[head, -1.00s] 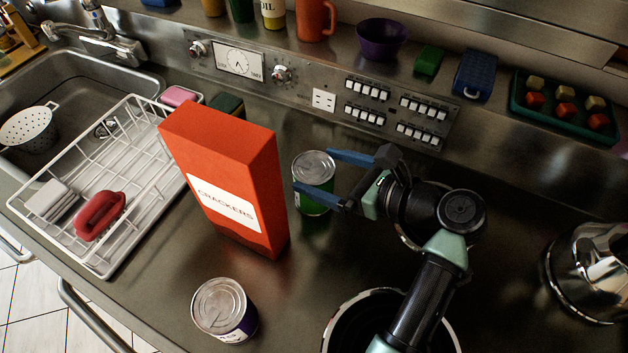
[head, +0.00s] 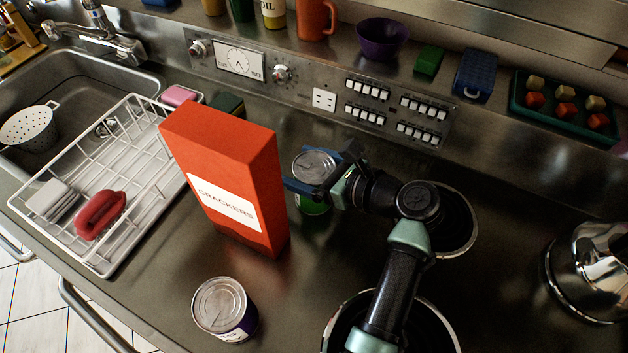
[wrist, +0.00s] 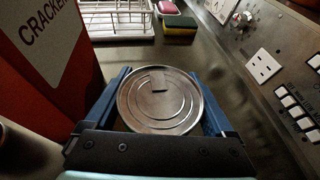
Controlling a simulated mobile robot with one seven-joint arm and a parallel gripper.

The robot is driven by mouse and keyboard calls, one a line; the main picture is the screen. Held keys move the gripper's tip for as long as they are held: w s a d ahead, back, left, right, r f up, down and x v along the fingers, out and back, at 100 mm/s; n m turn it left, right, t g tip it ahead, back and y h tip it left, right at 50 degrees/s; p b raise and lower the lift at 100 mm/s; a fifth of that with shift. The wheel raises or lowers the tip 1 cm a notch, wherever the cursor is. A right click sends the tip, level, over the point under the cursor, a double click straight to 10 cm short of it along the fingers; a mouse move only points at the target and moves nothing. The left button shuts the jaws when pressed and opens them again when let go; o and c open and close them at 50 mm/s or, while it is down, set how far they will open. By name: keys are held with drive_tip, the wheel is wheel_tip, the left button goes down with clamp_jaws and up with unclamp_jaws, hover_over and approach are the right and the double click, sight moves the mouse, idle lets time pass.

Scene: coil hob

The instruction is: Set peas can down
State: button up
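The can with a green label (head: 313,206), likely the peas can, stands upright on the steel counter just right of the cracker box. Its ringed metal lid (wrist: 160,100) fills the middle of the wrist view. My gripper (head: 318,172) reaches around the can from the right, with one blue finger on each side. In the wrist view both fingers lie very close to the can's sides; whether they press on it I cannot tell. The near finger hides part of the label, and the can hides part of the far finger.
A red cracker box (head: 228,180) stands close left of the can. Another can (head: 222,308) stands at the front edge. A dish rack (head: 120,215) is at left. Hob coils lie under my arm, a shiny metal pot (head: 588,275) at right. The control panel (head: 325,85) is behind.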

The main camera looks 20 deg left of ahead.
drive_tip(key=shift+r, duration=0.1)
clamp_jaws()
